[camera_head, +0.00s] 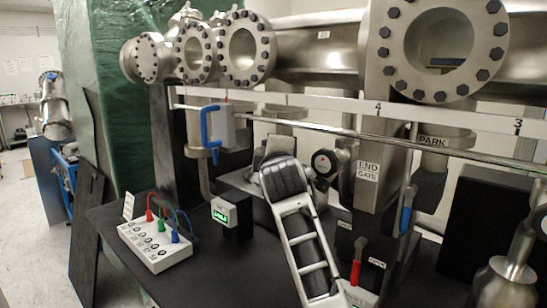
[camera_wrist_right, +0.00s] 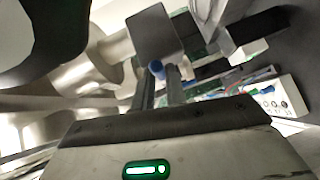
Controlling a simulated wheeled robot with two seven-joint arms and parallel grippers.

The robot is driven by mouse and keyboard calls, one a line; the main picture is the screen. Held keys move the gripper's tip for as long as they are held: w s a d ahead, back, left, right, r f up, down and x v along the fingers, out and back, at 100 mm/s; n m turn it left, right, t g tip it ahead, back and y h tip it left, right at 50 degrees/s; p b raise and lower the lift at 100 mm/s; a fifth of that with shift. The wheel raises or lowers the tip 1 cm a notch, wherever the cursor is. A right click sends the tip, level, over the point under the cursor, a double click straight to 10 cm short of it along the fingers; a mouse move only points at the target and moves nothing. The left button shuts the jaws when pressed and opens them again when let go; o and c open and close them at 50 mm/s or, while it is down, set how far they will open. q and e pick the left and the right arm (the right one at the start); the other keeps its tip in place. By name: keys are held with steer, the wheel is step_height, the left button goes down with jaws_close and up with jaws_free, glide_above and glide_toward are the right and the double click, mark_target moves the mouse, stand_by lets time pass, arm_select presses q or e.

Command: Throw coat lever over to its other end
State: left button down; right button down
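A lever with a red handle (camera_head: 356,262) stands low at the right of centre, beside small labels I cannot read. Another handle, blue (camera_head: 407,212), hangs further right. A third, a blue C-shaped handle (camera_head: 207,130), sits on a grey block (camera_head: 229,130) at the left. I cannot tell which is the coat lever. My right arm rises at bottom centre, its black wrist hiding the gripper. In the right wrist view, the right gripper (camera_wrist_right: 161,88) has a narrow gap between its fingers; a blue part (camera_wrist_right: 156,68) shows at the tips, contact unclear. My left gripper is out of view.
A white box (camera_head: 155,243) with red, green and blue plugs lies at the table's left. A display with green writing (camera_head: 225,213) stands near my wrist. A horizontal rod (camera_head: 330,129) and large flanged chambers (camera_head: 245,50) cross behind. A metal vessel (camera_head: 505,280) stands at lower right.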

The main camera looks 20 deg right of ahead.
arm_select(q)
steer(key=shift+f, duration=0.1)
